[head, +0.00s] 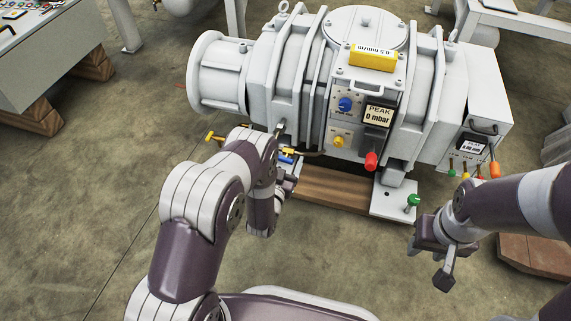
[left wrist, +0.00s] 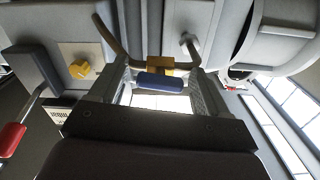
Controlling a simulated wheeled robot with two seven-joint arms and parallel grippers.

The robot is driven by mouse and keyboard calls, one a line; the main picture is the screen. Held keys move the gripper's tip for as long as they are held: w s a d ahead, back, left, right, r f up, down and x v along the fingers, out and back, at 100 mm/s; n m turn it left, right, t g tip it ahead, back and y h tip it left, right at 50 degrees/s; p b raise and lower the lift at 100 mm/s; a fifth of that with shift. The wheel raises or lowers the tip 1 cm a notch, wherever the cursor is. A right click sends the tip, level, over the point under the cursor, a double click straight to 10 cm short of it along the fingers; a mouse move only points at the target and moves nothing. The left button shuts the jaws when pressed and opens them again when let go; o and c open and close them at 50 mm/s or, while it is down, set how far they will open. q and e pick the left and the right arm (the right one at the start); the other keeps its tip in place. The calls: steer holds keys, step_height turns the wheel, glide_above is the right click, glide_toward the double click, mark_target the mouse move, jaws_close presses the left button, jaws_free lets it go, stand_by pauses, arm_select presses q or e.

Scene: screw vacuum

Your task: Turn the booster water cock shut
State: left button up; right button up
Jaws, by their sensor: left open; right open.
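A small cock with a blue handle (left wrist: 160,83) and a brass body (left wrist: 155,63) sits on a bent pipe, low on the front of the grey pump. It also shows in the head view as a small blue and yellow part (head: 287,154), partly hidden by my left arm. My left gripper (left wrist: 158,74) is open, and its two fingers stand either side of the blue handle; I cannot tell whether they touch it. In the head view my left gripper (head: 286,176) is just below the cock. My right gripper (head: 442,262) is open and empty, right of the pump's front.
The pump (head: 300,75) has a blue knob (head: 345,104), a yellow knob (head: 339,141) and a red handle (head: 371,161). A yellow-handled part (head: 213,136) is at left, a green knob (head: 412,201) at right. The floor at left is clear.

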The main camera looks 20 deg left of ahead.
arm_select(q)
steer(key=shift+w, duration=0.1)
steer(key=c, duration=1.1)
steer(key=shift+o, duration=0.2)
steer(key=shift+r+m+p, duration=0.1)
steer(key=shift+m+p, duration=0.2)
steer(key=shift+m, duration=0.1)
steer(key=m+p, duration=0.1)
steer(key=m, duration=0.1)
steer(key=shift+m, duration=0.4)
steer(key=m+p, duration=0.2)
steer(key=m, duration=0.2)
steer(key=shift+m, duration=0.3)
steer(key=m+p, duration=0.1)
steer(key=m, duration=0.3)
steer(key=shift+m+p, duration=0.5)
steer(key=shift+m, duration=1.5)
